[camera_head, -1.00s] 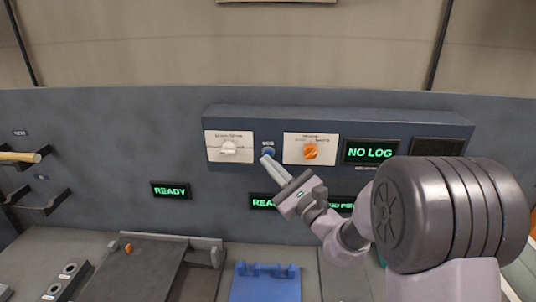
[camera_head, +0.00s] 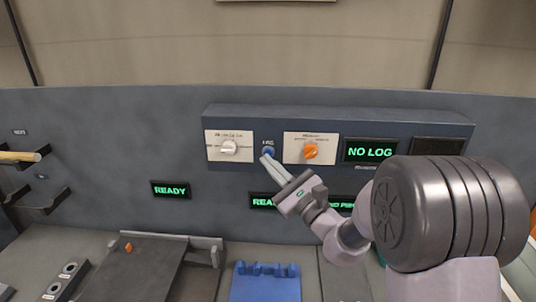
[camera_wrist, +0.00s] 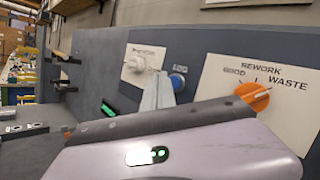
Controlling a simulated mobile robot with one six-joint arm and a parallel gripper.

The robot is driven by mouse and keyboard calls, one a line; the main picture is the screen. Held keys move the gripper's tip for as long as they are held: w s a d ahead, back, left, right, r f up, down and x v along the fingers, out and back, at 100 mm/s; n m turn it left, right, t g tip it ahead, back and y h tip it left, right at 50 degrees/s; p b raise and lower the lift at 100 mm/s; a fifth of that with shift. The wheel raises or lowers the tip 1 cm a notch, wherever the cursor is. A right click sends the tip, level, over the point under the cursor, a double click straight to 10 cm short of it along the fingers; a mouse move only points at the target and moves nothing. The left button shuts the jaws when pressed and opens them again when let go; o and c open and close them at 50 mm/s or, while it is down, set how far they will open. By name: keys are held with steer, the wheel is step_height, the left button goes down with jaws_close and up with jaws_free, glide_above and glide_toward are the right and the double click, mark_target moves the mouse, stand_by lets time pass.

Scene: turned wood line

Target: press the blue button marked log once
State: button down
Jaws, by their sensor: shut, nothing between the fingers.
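The blue log button (camera_head: 268,151) is on the dark control box, between a white knob and an orange knob. It also shows in the wrist view (camera_wrist: 177,82), with its label above it. My gripper (camera_head: 266,159) is shut and empty, its fingertips right at the lower edge of the button in the head view. In the wrist view the fingers (camera_wrist: 158,88) point up just left of the button and partly cover its left side. I cannot tell whether they touch it. The display (camera_head: 370,152) right of the knobs reads "NO LOG".
The white knob (camera_head: 229,147) is left of the button and the orange knob (camera_head: 310,151) right of it. READY displays (camera_head: 171,190) are on the wall below. A blue fixture (camera_head: 265,284) and a dark sloped plate (camera_head: 132,270) are on the bench.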

steer(key=shift+w, duration=0.15)
stand_by(0.7)
steer(key=shift+w, duration=0.3)
steer(key=shift+w, duration=0.35)
stand_by(0.5)
steer(key=shift+s, duration=0.1)
steer(key=shift+s+b, duration=0.4)
steer(key=shift+s, duration=0.3)
steer(key=shift+s+a+b, duration=0.1)
steer(key=shift+s+b, duration=0.8)
steer(key=shift+s, duration=1.55)
